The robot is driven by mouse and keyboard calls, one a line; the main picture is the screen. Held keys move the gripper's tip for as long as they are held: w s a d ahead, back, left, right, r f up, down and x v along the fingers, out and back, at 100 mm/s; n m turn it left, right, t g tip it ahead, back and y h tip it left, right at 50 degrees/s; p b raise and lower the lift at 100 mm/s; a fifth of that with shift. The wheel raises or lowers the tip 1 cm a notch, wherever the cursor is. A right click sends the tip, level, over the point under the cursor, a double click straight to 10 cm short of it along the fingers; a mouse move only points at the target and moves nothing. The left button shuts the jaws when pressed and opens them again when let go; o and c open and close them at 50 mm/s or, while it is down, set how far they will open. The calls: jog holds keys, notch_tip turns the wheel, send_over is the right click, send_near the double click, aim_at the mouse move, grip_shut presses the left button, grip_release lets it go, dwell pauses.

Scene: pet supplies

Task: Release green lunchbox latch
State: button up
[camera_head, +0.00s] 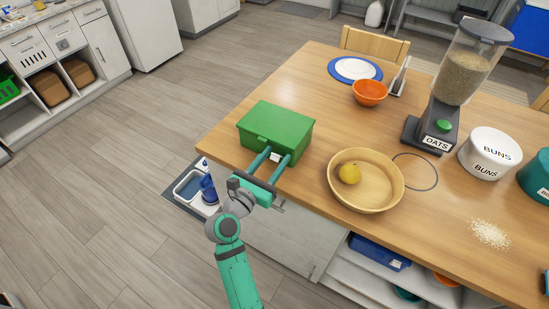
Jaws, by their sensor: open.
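The green lunchbox (278,124) sits near the left corner of the wooden table, its lid down. My gripper (267,154) is at the front side of the lunchbox, its two teal fingers apart and pointing at the box's front face. A small pale patch, which may be the latch, shows between the fingertips. I cannot tell whether the fingers touch the box, nor how the latch stands.
An oats dispenser (455,85), an orange bowl (370,93) and a white buns container (488,154) stand farther right. Open floor lies left of the table (325,72).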

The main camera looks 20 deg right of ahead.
jog(key=shift+w+d, duration=0.1)
jog(key=c, duration=1.1)
jog(key=shift+o, duration=0.2)
jog(key=shift+f, duration=0.25)
jog(key=shift+f+t+h, duration=0.3)
jog(key=shift+t+h, duration=0.4)
jog(key=shift+s+a+f+t+h, duration=0.15)
jog(key=shift+f+t+h, duration=0.15)
jog(key=shift+t+h, duration=0.35)
jog(key=shift+s+a+f+t+h, duration=0.1)
jog(key=shift+f+t+h, duration=0.2)
jog(key=shift+t+h, duration=0.35)
